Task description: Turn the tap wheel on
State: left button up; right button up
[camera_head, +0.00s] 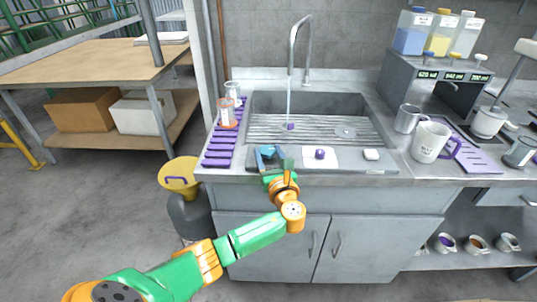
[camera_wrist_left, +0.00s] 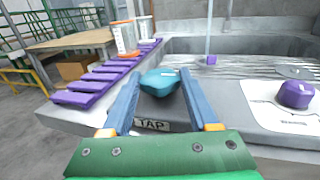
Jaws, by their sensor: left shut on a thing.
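The teal tap wheel (camera_wrist_left: 160,83) sits on the front ledge of the sink, above a label reading TAP (camera_wrist_left: 152,125). In the head view, the wheel (camera_head: 267,150) is partly hidden by my gripper. My left gripper (camera_head: 271,158) reaches it from the front. In the left wrist view, the blue fingers of my left gripper (camera_wrist_left: 160,76) are on either side of the wheel, shut on it. The tall curved faucet (camera_head: 293,45) stands behind the basin. A thin pale stream (camera_head: 289,98) runs down from its spout. My right gripper is not in view.
A purple knob (camera_head: 320,154) on a white plate sits right of the wheel. A ribbed purple mat (camera_head: 218,150) with a shaker (camera_head: 226,112) lies left of the basin. Mugs (camera_head: 430,141) and a dispenser (camera_head: 435,77) stand on the right.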

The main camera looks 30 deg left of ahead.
pick_arm(q)
jog(key=o, duration=1.4)
jog(key=shift+a, duration=0.1)
jog(key=shift+c, duration=0.2)
jog(key=v, duration=0.7)
